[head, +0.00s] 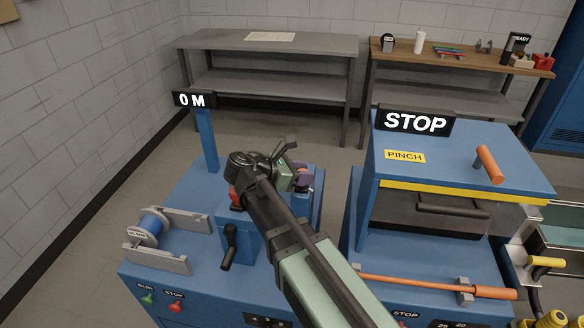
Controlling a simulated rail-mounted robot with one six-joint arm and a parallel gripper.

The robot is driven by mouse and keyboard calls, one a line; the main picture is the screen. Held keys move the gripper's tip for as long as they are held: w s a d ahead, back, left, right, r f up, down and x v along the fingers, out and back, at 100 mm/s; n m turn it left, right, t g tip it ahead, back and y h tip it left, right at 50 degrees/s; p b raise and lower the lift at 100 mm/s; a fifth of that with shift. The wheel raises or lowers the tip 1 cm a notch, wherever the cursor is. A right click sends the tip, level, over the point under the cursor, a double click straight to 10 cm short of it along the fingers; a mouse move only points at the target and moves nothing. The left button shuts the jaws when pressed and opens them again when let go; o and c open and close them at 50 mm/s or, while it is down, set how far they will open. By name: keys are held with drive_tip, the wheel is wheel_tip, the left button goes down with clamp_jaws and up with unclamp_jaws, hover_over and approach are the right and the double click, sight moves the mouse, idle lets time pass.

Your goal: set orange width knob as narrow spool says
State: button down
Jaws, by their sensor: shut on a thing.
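A small spool (149,226) with blue windings and a pale end lies between grey rails at the left of the blue machine. Its end label is too small to read. My gripper (298,172) is over the back right of this machine, largely hidden by my own wrist. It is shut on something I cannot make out. A little orange and dark purple shows beside it. I cannot tell whether this is the orange width knob.
A "0 M" display (195,101) stands on a blue post. A black crank (229,246) is on the machine's front. A "STOP" sign (415,122) and a yellow "PINCH" label (404,156) mark the right machine. An orange-handled rod (440,287) lies in front. Benches stand behind.

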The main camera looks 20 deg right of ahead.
drive_tip(key=shift+s+a, duration=0.1)
drive_tip(key=shift+s, duration=0.2)
drive_tip(key=c, duration=0.7)
unclamp_jaws()
drive_tip(key=shift+a, duration=0.1)
drive_tip(key=shift+c, duration=0.2)
drive_tip(key=shift+a+r, duration=0.25)
drive_tip(key=shift+a, duration=0.1)
drive_tip(key=p+v, duration=0.4)
drive_tip(key=v, duration=0.6)
